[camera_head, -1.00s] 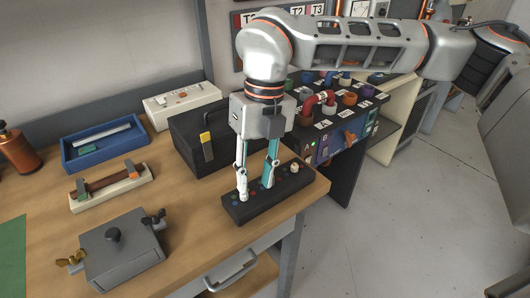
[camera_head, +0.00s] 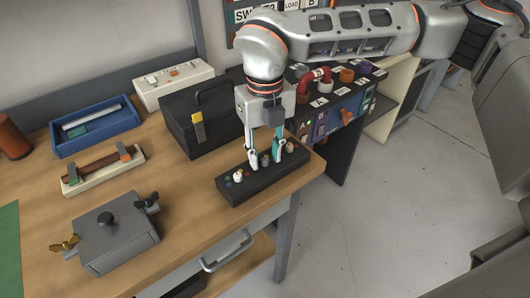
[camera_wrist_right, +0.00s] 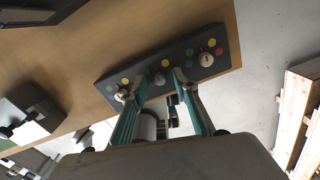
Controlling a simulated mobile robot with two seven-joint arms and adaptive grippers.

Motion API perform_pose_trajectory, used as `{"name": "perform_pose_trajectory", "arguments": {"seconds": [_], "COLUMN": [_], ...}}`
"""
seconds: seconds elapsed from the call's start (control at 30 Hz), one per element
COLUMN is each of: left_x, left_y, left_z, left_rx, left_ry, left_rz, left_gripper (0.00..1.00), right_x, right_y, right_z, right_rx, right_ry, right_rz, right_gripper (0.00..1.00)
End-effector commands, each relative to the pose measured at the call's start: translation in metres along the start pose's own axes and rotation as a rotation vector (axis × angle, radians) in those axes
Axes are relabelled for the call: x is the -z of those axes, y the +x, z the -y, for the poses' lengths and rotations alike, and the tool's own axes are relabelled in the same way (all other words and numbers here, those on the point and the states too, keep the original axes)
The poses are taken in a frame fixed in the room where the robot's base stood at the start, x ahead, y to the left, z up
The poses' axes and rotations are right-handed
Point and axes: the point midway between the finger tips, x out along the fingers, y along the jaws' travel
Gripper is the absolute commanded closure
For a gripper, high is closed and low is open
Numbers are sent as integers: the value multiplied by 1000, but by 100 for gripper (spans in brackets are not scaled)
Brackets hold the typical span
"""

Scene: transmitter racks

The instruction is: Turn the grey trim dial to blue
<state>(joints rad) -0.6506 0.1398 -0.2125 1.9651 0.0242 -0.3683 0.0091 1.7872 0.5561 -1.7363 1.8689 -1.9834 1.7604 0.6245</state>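A long black panel (camera_head: 243,191) lies at the table's front right edge and carries three dials with coloured dots around them. The grey trim dial (camera_head: 264,160) is the middle one; it also shows in the right wrist view (camera_wrist_right: 161,79). A pale dial stands on either side, left (camera_head: 238,175) and right (camera_head: 290,147). My right gripper (camera_head: 267,164) points down with one finger on each side of the grey dial. In the right wrist view its fingers (camera_wrist_right: 161,82) stand apart, with small gaps to the dial. I cannot tell which dot the dial points at. My left gripper is out of view.
A black case (camera_head: 180,131) with a handle stands close behind the panel. A grey box (camera_head: 117,243) with wing-nut clamps and a cream block (camera_head: 100,178) lie to the left. A rack (camera_head: 330,112) with coloured knobs stands beyond the table's right end.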

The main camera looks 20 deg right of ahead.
Motion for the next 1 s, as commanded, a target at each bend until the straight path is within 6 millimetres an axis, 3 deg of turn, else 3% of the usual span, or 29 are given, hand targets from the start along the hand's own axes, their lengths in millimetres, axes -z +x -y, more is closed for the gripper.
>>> {"name": "perform_pose_trajectory", "arguments": {"seconds": [0.2, 0.3, 0.33, 0.67, 1.0], "left_x": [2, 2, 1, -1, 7], "left_y": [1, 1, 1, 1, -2], "left_z": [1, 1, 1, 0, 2], "left_rx": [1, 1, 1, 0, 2], "left_ry": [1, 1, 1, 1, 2], "left_rz": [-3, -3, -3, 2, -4], "left_gripper": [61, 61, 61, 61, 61], "right_x": [0, 0, 0, 0, 0], "right_y": [0, 0, 0, 0, -1], "right_z": [0, 0, 0, 0, 0], "right_rx": [0, 0, 0, 0, 1], "right_ry": [0, 0, 0, -19, -200], "right_rz": [0, 0, 0, 0, -1], "right_gripper": [73, 99, 100, 100, 100]}}
